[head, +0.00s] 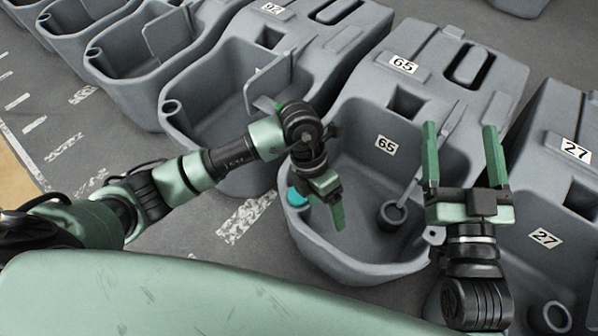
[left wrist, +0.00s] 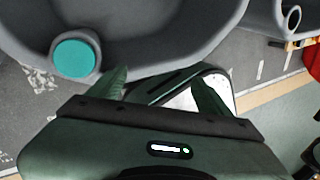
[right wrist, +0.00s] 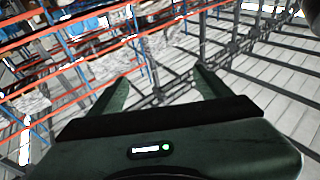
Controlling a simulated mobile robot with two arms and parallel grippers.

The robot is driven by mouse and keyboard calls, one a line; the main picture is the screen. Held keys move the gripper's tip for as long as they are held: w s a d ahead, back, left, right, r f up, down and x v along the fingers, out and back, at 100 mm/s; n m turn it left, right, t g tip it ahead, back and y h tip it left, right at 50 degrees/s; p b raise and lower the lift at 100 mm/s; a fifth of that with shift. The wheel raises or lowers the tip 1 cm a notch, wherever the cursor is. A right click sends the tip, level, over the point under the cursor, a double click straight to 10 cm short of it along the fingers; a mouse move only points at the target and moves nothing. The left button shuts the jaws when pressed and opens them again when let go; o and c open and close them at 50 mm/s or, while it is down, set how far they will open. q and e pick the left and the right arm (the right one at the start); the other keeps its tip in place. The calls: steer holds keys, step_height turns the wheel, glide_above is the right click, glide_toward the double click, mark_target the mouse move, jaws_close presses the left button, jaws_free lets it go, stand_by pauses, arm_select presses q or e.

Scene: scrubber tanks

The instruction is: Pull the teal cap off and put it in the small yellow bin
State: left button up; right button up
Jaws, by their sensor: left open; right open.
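The teal cap (head: 297,197) sits on the near left corner of the grey tank marked 65 (head: 345,262). In the left wrist view the round teal cap (left wrist: 75,58) shows whole, on the tank's rim, up and left of the fingers. My left gripper (head: 327,206) is open and empty, pointing down just right of the cap and apart from it. My right gripper (head: 461,140) is open and empty, raised over the right side of the tank, fingers up. I cannot make out a small yellow bin for certain in any view.
More grey tanks stand in a row, one marked 92 (head: 272,8) to the left and one marked 27 (head: 545,200) to the right. A dark round port (head: 392,215) is inside tank 65. Shelving racks (right wrist: 130,35) show in the right wrist view.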

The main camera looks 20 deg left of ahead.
mark_target(299, 198)
arm_select(q)
steer(key=w+a+y, duration=0.1)
steer(key=w+a, duration=0.1)
steer(key=w+a+t+y, duration=0.1)
steer(key=w+a, duration=0.1)
steer(key=a, duration=0.1)
steer(key=w+a+t+y, duration=0.1)
steer(key=w+a, duration=0.1)
steer(key=shift+a+f+n+y, duration=0.2)
steer(key=shift+a+n+y, duration=0.1)
steer(key=shift+a+n, duration=0.1)
steer(key=shift+w+a+f, duration=0.1)
steer(key=shift+a+f, duration=0.05)
steer(key=shift+a, duration=0.05)
steer(key=shift+f, duration=0.25)
step_height(299, 198, down, 6)
steer(key=shift+f+b, duration=0.15)
steer(key=shift+b, duration=1)
steer(key=shift+f, duration=0.35)
steer(key=c, duration=1.7)
steer(key=shift+o, duration=0.2)
arm_select(e)
steer(key=s+r+t+y, duration=0.2)
steer(key=s+r+t, duration=0.3)
steer(key=r, duration=0.3)
steer(key=shift+s+d+r+t+y, duration=0.2)
steer(key=shift+r+t+y, duration=0.15)
steer(key=shift+t, duration=0.15)
